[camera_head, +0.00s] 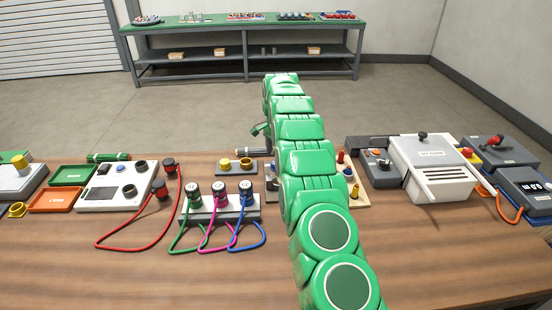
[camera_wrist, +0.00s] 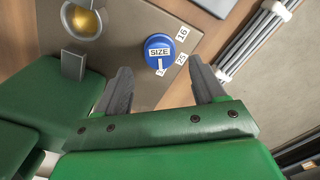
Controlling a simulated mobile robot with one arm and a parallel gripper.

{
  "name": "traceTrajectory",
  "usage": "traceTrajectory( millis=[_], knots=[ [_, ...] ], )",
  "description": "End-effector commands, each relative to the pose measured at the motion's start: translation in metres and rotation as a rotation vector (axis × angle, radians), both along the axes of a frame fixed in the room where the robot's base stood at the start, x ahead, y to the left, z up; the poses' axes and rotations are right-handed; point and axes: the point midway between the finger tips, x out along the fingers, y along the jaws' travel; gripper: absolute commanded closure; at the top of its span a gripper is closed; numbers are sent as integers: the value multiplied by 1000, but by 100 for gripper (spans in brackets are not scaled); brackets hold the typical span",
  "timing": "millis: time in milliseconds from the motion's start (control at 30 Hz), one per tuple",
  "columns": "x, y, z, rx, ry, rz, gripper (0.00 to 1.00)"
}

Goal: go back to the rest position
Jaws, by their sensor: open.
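My gripper (camera_wrist: 160,68) is open in the wrist view, its two dark fingers apart with nothing held between them. A round blue knob labelled SIZE (camera_wrist: 159,50) shows in line with the gap between the fingertips. Whether the fingers touch it I cannot tell. The knob sits on a grey-brown panel (camera_wrist: 125,30) with number tags beside it. In the head view my green arm reaches forward over the bench, and it hides my gripper and most of what lies beneath.
The wooden bench (camera_head: 150,270) has a clear front strip. Left of my arm stand a cable block (camera_head: 215,207) with looped leads and a white panel (camera_head: 115,190). Right of it is a white slotted machine (camera_head: 432,165). A gold dome (camera_wrist: 86,20) is beside the knob.

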Motion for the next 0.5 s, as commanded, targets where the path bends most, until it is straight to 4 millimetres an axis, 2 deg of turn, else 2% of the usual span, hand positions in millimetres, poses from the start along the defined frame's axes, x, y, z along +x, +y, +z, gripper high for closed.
traceTrajectory(
  millis=[100, 200, 500],
  knots=[
    [1, 0, 18, 0, -4, 0, 31],
    [0, 0, 26, 0, 0, 0, 31],
    [0, 0, 29, 0, 0, 0, 31]
  ],
)
